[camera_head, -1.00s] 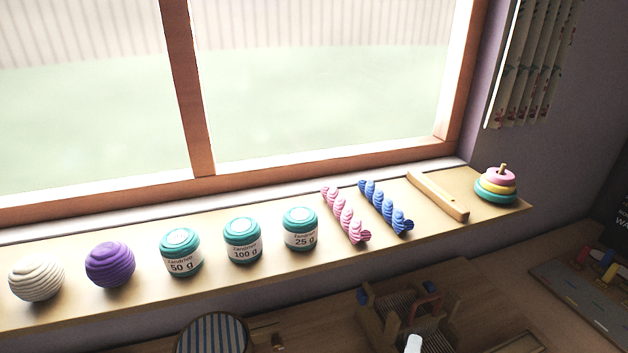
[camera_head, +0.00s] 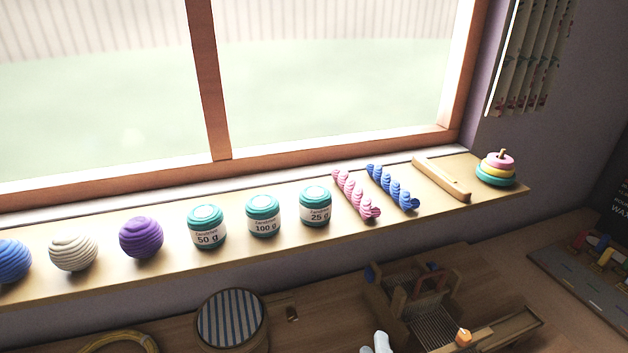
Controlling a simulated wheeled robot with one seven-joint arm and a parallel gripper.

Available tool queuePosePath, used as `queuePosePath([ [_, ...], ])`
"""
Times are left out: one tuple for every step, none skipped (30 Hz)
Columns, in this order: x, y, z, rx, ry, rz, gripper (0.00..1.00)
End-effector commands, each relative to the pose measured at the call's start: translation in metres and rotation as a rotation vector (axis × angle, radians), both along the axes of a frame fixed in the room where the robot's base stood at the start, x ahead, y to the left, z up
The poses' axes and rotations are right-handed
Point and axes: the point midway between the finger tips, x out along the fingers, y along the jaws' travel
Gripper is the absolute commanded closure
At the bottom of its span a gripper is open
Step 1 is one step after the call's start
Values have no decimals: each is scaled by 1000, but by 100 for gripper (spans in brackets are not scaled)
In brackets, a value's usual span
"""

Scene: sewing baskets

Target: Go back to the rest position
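My gripper's fingers do not show in this view. A small pale shape (camera_head: 379,343) is cut off by the bottom edge, left of the wooden loom; it may be part of my arm, but I cannot tell. No held object can be seen. The window sill (camera_head: 110,285) carries a row of sewing things, all resting on it.
Below are a striped round basket (camera_head: 231,320) and wooden loom (camera_head: 425,300).

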Motion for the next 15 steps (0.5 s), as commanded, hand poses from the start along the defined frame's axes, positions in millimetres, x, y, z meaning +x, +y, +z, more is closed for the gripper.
queuePosePath([
  [-9, 2, -4, 60, 1, 20, 67],
  [-15, 3, -5, 100, -1, 34, 67],
  [-23, 4, -7, 157, -2, 50, 67],
  [-29, 5, -7, 200, -4, 62, 67],
  [-36, 6, -8, 248, -6, 73, 67],
  [-47, 5, -9, 314, -6, 86, 67],
  [-56, 5, -9, 366, -9, 95, 67],
  [-66, 4, -9, 422, -11, 103, 67],
  [-80, 1, -8, 495, -15, 109, 67],
  [-90, -2, -7, 551, -16, 111, 67],
  [-101, -5, -6, 604, -19, 112, 67],
  [-114, -10, -3, 672, -24, 110, 67],
  [-124, -13, -1, 723, -29, 107, 67],
  [-135, -18, 2, 768, -33, 102, 67],
  [-148, -24, 5, 828, -39, 93, 67],
])
